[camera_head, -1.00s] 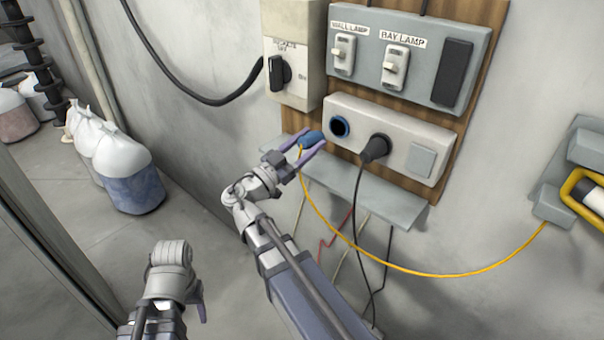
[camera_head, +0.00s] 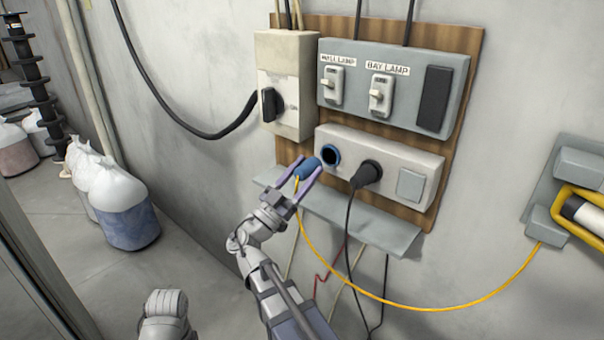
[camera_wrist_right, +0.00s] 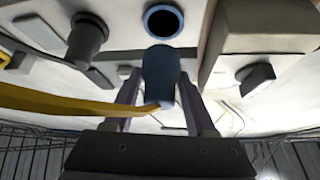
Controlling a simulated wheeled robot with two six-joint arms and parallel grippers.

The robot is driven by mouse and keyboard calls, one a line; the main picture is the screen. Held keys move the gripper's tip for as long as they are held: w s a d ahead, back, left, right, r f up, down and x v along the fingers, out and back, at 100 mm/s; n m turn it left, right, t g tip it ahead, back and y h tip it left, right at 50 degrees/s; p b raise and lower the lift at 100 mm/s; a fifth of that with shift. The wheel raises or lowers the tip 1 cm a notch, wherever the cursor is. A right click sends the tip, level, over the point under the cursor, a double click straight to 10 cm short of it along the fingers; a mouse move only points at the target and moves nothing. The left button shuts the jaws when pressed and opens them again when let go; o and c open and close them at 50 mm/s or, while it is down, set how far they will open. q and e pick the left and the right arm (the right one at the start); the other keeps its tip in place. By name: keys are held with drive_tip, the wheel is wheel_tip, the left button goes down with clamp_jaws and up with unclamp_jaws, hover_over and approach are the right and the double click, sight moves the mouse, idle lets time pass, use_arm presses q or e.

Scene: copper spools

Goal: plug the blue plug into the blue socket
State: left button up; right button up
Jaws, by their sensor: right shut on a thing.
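The blue plug (camera_head: 307,168) with its yellow cable is between the fingers of my right gripper (camera_head: 307,179), which is shut on it. The plug is just left of and slightly below the blue-rimmed socket (camera_head: 330,155) on the light socket panel. In the right wrist view the plug (camera_wrist_right: 159,75) points toward the blue socket (camera_wrist_right: 163,22), in line with it; whether they touch is hard to tell, but a dark opening still shows. My left arm shows only at the bottom edge of the head view; its gripper fingers are out of sight.
A black plug (camera_head: 366,174) sits in the socket to the right. A grey shelf (camera_head: 350,222) juts out below the panel. Above are a rotary switch box (camera_head: 285,95) and a lamp switch panel (camera_head: 340,110). The yellow cable (camera_head: 430,308) hangs in a loop to the right.

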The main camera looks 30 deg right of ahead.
sight(317, 164)
drive_tip(key=shift+w+d, duration=0.3)
drive_tip(key=shift+d, duration=0.4)
drive_tip(key=shift+w+d, duration=0.3)
drive_tip(key=shift+d, duration=0.4)
drive_tip(key=shift+w+d, duration=0.3)
drive_tip(key=shift+d, duration=0.4)
drive_tip(key=shift+w+d, duration=0.2)
drive_tip(key=shift+d, duration=0.35)
idle(0.6)
drive_tip(key=o, duration=1.3)
drive_tip(key=shift+o, duration=0.2)
drive_tip(key=b+v, duration=0.4)
drive_tip(key=v, duration=0.4)
drive_tip(key=shift+d, duration=0.1)
